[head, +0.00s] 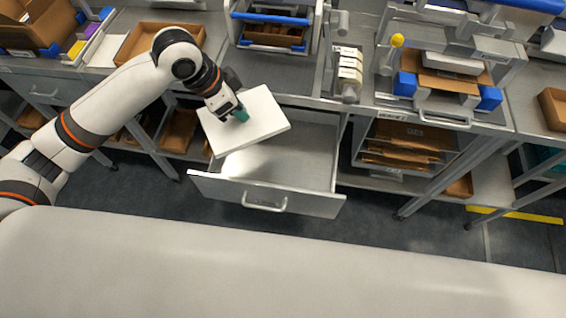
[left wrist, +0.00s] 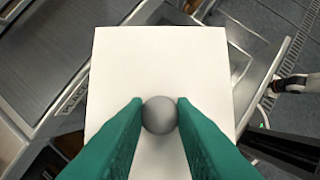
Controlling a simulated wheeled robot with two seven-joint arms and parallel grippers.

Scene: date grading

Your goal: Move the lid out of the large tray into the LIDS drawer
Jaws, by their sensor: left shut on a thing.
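The lid (head: 264,117) is a white flat square panel, held over the open drawer (head: 277,172) in the head view. My left gripper (head: 241,114) is shut on the lid's round grey knob (left wrist: 159,115). In the left wrist view, the lid (left wrist: 160,60) fills the middle, with the teal fingers on either side of the knob. The lid covers the back left part of the drawer opening. The visible inside of the drawer is bare. I cannot tell which tray is the large one. My right gripper is not in view.
A brown tray (head: 188,32) stands on the bench at the back left. A rack with blue handles (head: 272,18) stands behind the drawer. To the right is a clamp-like station with blue blocks (head: 405,84). Brown boxes (head: 402,140) sit on a shelf below it.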

